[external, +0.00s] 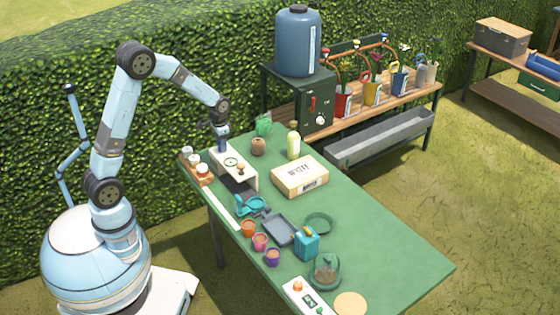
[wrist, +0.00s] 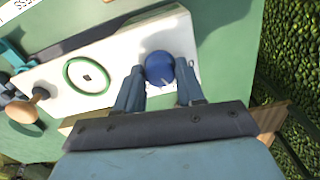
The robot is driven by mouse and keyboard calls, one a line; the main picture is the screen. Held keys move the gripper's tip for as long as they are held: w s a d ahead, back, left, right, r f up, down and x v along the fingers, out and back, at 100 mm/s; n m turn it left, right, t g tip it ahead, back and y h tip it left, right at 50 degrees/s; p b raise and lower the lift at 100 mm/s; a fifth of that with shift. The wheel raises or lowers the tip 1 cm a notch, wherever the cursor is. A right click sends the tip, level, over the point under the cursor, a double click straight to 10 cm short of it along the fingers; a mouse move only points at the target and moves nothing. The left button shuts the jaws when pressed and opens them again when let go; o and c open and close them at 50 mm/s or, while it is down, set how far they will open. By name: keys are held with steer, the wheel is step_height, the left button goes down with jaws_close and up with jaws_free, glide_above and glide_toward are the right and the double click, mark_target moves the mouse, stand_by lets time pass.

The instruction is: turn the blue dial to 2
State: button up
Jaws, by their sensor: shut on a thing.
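The blue dial (wrist: 160,67) is a round knob on a white panel, with a small pale pointer mark on its lower edge in the wrist view. My gripper (wrist: 159,82) is shut on it, one finger on each side. In the external view my gripper (external: 222,148) reaches down onto the far end of the white box (external: 246,177) that carries the panel. The dial is hidden there behind my gripper. I cannot read any numbers around the dial.
The same box bears a green ring (wrist: 87,75) and a wooden knob (wrist: 40,94). A wooden rack with jars (external: 198,170) stands to its left. A brown pot (external: 258,146), a bottle (external: 293,144) and a carton (external: 300,177) stand to the right on the green table (external: 385,250).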

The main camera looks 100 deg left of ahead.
steer(key=shift+m, duration=0.6)
steer(key=o, duration=1)
steer(key=shift+r, duration=0.1)
step_height(320, 180, up, 14)
steer(key=shift+f, duration=0.25)
